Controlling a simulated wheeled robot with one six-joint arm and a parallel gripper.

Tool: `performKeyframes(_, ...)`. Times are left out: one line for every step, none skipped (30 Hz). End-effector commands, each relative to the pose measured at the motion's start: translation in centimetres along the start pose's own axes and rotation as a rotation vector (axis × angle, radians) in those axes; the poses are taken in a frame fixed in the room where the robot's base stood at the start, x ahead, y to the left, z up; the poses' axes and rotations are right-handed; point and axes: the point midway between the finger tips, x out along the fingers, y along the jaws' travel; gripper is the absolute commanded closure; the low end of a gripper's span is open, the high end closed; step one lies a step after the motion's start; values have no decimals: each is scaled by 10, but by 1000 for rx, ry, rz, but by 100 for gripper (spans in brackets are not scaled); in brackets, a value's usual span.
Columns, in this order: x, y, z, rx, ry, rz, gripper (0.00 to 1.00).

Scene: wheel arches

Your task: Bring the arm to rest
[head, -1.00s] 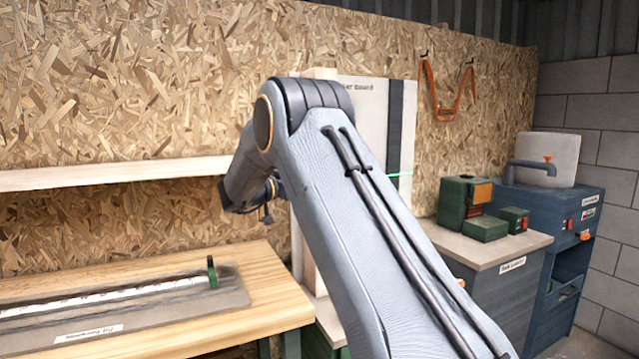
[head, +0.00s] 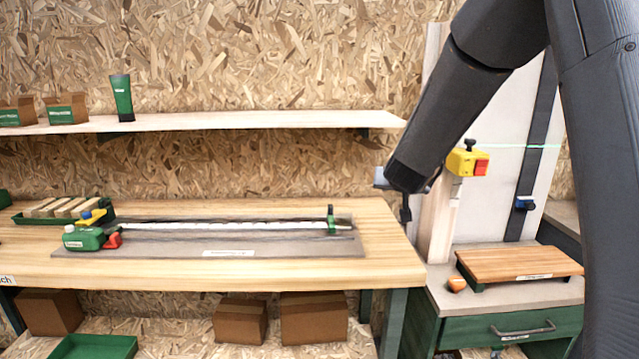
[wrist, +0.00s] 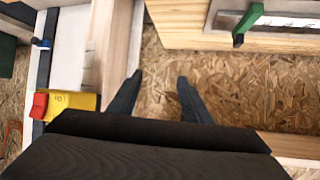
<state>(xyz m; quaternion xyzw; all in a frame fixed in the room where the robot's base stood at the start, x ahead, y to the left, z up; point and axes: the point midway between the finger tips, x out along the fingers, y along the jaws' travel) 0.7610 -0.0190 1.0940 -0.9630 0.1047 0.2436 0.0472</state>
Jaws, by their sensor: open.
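My gripper (wrist: 157,95) shows in the wrist view with its two dark fingers apart and nothing between them. Chipboard lies beyond the fingertips there. In the head view my arm comes in from the upper right and bends down to the left. Its end is beside the right end of the wooden workbench (head: 390,262), near the tall pale board. The fingers are mostly hidden behind the arm in the head view.
A yellow and red switch box (head: 467,162) is close to the arm's end; it also shows in the wrist view (wrist: 66,103). A wall shelf (head: 250,121) runs above the bench. A green cabinet (head: 500,325) carries a wooden board (head: 520,263). The bench holds a long rail (head: 230,226).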

Motion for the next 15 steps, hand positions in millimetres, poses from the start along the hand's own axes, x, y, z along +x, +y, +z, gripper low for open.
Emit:
performKeyframes(-18, -3, 30, -19, -85, -44, 55)
performKeyframes(-27, -4, 49, -30, -139, -68, 55)
performKeyframes(-41, -5, 73, -44, -207, -94, 55)
performKeyframes(-52, -4, 91, -54, -258, -110, 55)
performKeyframes(-64, -3, 108, -65, -309, -124, 55)
performKeyframes(-80, -1, 131, -79, -375, -139, 55)
performKeyframes(-92, 2, 148, -89, -426, -147, 55)
performKeyframes(-104, 5, 164, -98, -474, -153, 55)
performKeyframes(-122, 10, 186, -112, -540, -158, 55)
performKeyframes(-135, 15, 200, -124, -587, -160, 55)
performKeyframes(-148, 20, 215, -134, -633, -160, 55)
performKeyframes(-166, 26, 233, -147, -693, -157, 55)
performKeyframes(-179, 32, 246, -158, -737, -154, 55)
performKeyframes(-191, 37, 257, -167, -775, -149, 55)
performKeyframes(-206, 44, 271, -179, -823, -141, 55)
